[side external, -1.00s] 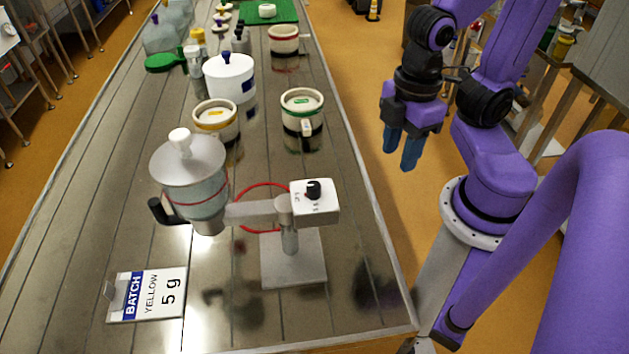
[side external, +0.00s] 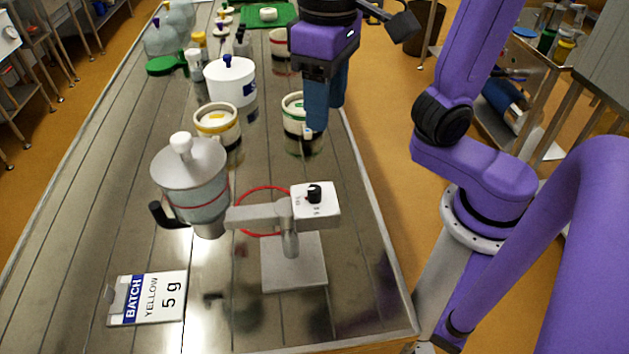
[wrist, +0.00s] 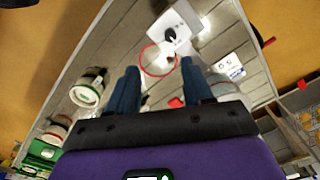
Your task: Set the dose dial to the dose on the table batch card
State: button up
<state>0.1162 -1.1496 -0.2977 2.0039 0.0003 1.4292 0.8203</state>
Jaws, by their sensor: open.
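The dose dial (side external: 314,193) is a small black knob on a white box at the right end of the doser's arm; its markings are too small to read. It also shows in the wrist view (wrist: 171,34), beyond my fingertips. The doser's hopper (side external: 195,178) with a white-knobbed lid is at the left of that arm. The batch card (side external: 148,297) stands at the front left and reads "BATCH YELLOW 5 g". My gripper (side external: 320,118) is open and empty, above and behind the dial, in front of the green-banded mould; it also shows in the wrist view (wrist: 160,78).
A yellow-banded mould (side external: 217,121) and a green-banded mould (side external: 294,134) stand behind the doser. A white lidded pot (side external: 230,82) is farther back. A red ring (side external: 250,193) lies around the doser's post. The table front right is clear.

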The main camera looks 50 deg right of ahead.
aim_at(315, 188)
jog(key=f, duration=0.4)
jog(key=a+f+m, duration=0.1)
jog(key=f, duration=0.4)
jog(key=a+f+m, duration=0.1)
jog(key=f, duration=0.4)
jog(key=shift+w+f, duration=0.15)
grip_shut()
dwell(0.3)
